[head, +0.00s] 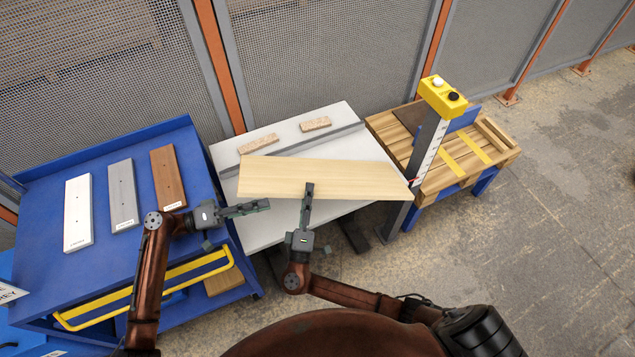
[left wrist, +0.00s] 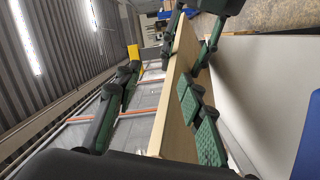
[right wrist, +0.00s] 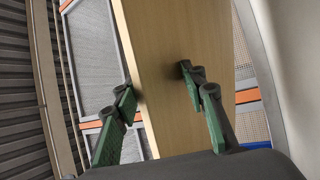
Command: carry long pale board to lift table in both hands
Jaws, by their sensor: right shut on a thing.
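The long pale board (head: 350,178) lies across the front of the white-topped table (head: 265,228), its right end near a post with a scale. Whether it touches the top is unclear. My right gripper (head: 309,188) is shut on the board's near edge around its middle; the board also stands between its fingers in the right wrist view (right wrist: 180,60). My left gripper (head: 266,205) is at the near edge towards the board's left end. In the left wrist view its fingers (left wrist: 160,105) are apart, with the board (left wrist: 178,85) between them and a gap on one side.
A slatted wooden table (head: 440,180) with yellow stripes and blue legs stands right, behind the post with a yellow button box (head: 443,96). A grey bar (head: 320,138) and two small wood pieces lie behind the board. A blue cart (head: 50,190) with three boards stands left.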

